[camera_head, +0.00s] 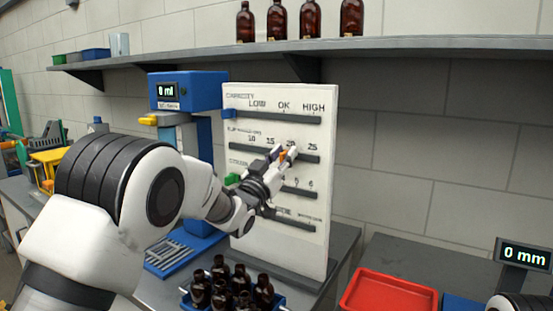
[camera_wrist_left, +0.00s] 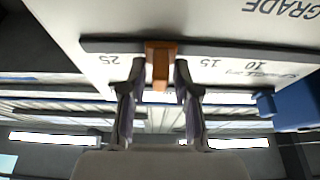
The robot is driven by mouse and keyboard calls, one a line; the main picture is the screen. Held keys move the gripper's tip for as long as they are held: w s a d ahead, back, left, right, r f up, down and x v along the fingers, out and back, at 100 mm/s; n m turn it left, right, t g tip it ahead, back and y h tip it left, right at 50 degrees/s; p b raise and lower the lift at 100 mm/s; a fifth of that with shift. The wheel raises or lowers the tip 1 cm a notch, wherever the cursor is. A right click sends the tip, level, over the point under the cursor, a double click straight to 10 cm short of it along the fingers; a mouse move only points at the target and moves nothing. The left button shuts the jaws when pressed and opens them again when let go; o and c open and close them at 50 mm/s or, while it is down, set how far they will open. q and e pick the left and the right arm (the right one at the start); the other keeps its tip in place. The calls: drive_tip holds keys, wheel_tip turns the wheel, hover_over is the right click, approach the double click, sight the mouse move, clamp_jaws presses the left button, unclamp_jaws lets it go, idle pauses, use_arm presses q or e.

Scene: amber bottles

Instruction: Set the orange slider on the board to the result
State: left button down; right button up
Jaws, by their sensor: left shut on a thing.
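The white board (camera_head: 315,235) stands upright on the bench with several horizontal slots. The orange slider (camera_head: 283,156) sits on the second slot, whose labels run from 10 to 25. In the left wrist view the orange slider (camera_wrist_left: 160,68) stands between the 15 and 25 labels, covering the spot between them. My left gripper (camera_head: 279,155) is at the slider; in the left wrist view its fingers (camera_wrist_left: 158,75) are shut on it from both sides. My right gripper is not in view.
A blue slider (camera_head: 229,114) is at the left end of the top slot, and a green slider (camera_head: 232,180) is at the left of the third. A blue device (camera_head: 188,92) reads 0 ml. Amber bottles (camera_head: 221,281) and a red tray (camera_head: 390,294) are in front. A display (camera_head: 524,256) reads 0 mm.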

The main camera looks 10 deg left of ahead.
use_arm(q)
drive_tip(key=c, duration=1.2)
unclamp_jaws()
drive_tip(key=shift+o, duration=0.2)
drive_tip(key=shift+w+d+f, duration=0.1)
drive_tip(key=shift+w+d, duration=0.1)
drive_tip(key=shift+w, duration=0.1)
drive_tip(key=v, duration=1.2)
